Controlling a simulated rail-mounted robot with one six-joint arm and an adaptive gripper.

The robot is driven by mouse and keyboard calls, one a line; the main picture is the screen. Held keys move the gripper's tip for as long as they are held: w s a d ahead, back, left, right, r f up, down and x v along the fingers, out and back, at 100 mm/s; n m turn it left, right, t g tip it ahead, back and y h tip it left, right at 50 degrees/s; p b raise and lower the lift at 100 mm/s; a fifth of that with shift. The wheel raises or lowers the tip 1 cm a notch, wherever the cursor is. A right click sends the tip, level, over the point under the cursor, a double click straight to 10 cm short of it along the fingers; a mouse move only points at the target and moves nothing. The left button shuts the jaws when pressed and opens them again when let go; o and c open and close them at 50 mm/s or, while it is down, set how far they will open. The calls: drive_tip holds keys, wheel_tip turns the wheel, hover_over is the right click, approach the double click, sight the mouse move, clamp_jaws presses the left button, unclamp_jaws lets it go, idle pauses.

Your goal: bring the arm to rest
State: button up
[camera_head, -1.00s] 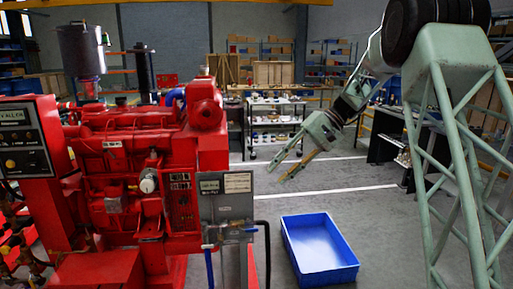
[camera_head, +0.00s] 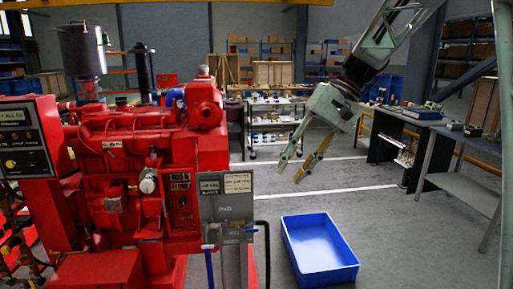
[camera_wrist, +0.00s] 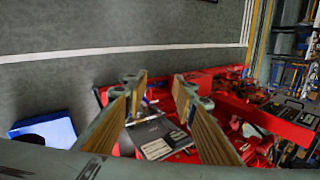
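My gripper (camera_head: 298,168) hangs in the open space to the right of the red engine, pointing down and to the left. Its two fingers are spread apart with nothing between them. The wrist view shows the same open fingers (camera_wrist: 160,82), with the red pumpset and its grey panel (camera_wrist: 158,137) below and beyond them. In the head view the red diesel pumpset (camera_head: 130,150) fills the left side. The gripper is apart from it.
A blue bin (camera_head: 318,250) stands on the floor below my gripper, and the wrist view shows it at lower left (camera_wrist: 45,131). A shelf trolley (camera_head: 275,125) stands behind. A dark workbench (camera_head: 395,150) and a grey table (camera_head: 465,180) are at the right.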

drive_tip(key=s+d+r+t+h, duration=0.1)
drive_tip(key=s+d+r+h, duration=0.1)
drive_tip(key=s, duration=0.9)
drive_tip(key=s+d+r+t+h, duration=0.1)
drive_tip(key=s+d+r+h, duration=0.15)
drive_tip(key=s, duration=0.85)
drive_tip(key=s+d+f+t+h, duration=0.1)
drive_tip(key=s+d+f, duration=0.1)
drive_tip(key=s, duration=0.7)
drive_tip(key=s+d+f+t+h, duration=0.1)
drive_tip(key=s+d+f+t, duration=0.1)
drive_tip(key=s, duration=0.8)
drive_tip(key=shift+d+f, duration=0.7)
drive_tip(key=shift+d, duration=0.6)
